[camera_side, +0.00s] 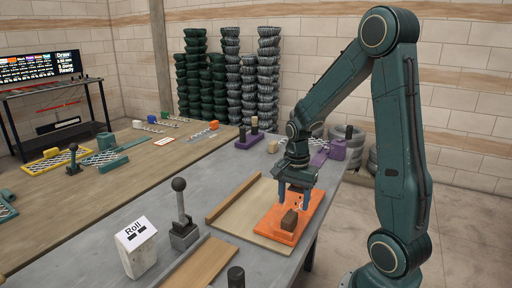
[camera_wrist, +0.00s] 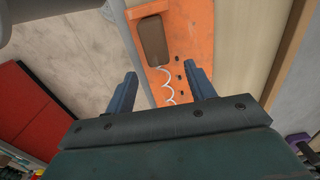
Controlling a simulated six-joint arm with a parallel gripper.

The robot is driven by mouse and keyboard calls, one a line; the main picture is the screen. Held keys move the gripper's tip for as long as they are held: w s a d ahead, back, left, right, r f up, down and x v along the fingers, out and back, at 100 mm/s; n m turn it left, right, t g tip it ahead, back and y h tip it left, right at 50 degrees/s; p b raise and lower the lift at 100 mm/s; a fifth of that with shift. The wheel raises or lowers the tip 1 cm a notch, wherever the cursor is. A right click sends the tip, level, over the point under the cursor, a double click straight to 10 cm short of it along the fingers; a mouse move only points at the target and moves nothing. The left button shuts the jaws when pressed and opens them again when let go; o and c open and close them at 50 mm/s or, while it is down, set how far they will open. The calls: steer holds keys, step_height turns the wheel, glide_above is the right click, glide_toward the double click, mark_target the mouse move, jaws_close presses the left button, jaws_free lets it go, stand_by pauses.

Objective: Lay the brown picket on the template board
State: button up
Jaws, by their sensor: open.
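A short brown block (camera_side: 289,220), which looks like the brown picket, rests on an orange plate (camera_side: 270,224). In the wrist view the brown block (camera_wrist: 154,41) lies beyond my fingertips at the top. The orange plate (camera_wrist: 197,30) carries a white wavy wire (camera_wrist: 166,82) and several small dark pegs. The plate sits on a pale wooden board (camera_side: 225,215), which may be the template board. My gripper (camera_side: 293,197) is above the plate, just behind the block. It is open and empty, its blue fingers apart in the wrist view (camera_wrist: 161,75).
A brown rail (camera_side: 232,199) edges the pale board. A lever with a ball knob (camera_side: 182,215) and a white block marked "Roll" (camera_side: 136,247) stand to the left. A purple stand with dark pegs (camera_side: 248,139) is behind. The grey table's right edge is close to the plate.

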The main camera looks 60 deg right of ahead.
mark_target(293, 211)
steer(key=shift+a+f, duration=0.15)
steer(key=shift+f, duration=2.45)
jaws_close()
steer(key=shift+r, duration=0.15)
step_height(293, 211, up, 20)
